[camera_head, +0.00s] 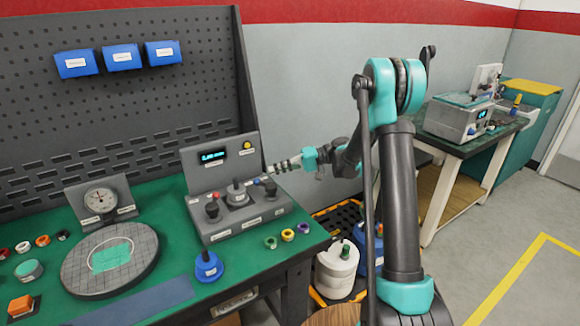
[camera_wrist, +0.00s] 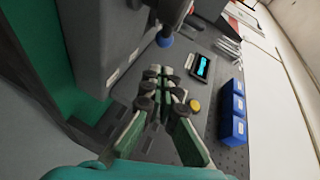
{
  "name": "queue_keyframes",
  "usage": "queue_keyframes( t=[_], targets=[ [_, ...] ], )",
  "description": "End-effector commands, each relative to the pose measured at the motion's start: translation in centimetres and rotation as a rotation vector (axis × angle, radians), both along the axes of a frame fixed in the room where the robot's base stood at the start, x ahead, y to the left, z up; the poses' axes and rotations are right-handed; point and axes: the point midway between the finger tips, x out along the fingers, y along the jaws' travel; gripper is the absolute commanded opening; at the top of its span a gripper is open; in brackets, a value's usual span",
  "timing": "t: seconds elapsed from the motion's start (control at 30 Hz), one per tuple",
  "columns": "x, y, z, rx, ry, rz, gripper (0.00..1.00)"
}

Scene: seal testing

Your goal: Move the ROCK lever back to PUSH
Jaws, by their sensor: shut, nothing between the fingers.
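The grey control console (camera_head: 240,226) stands on the green bench with several levers on its sloped top. A dark lever at the left (camera_head: 212,209), a middle joystick (camera_head: 237,190) and a dark lever at the right (camera_head: 269,188) stand up from it. The labels are too small to read, so I cannot tell which one is ROCK or where PUSH is. My gripper (camera_head: 270,168) is at the console's right end, just above the right lever. In the wrist view my gripper (camera_wrist: 163,82) is shut and empty, and a blue-knobbed lever (camera_wrist: 165,40) shows beyond the fingertips.
The console's upright panel has a lit display (camera_head: 213,156) and a yellow button (camera_head: 247,145) close behind my gripper. A gauge (camera_head: 101,199), a round plate (camera_head: 75,268) and a blue-based tool (camera_head: 208,267) stand on the bench. Small coloured rings (camera_head: 287,235) lie at the front right.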

Motion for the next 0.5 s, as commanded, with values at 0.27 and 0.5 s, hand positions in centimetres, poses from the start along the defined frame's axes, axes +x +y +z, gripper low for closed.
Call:
queue_keyframes(
  t=[0.27, 0.5],
  targets=[
    [-2.8, 1.7, -1.1, 0.000, 0.000, 0.000, 0.00],
    [-3.3, 2.0, -1.3, 0.000, 0.000, 0.000, 0.00]
  ],
)
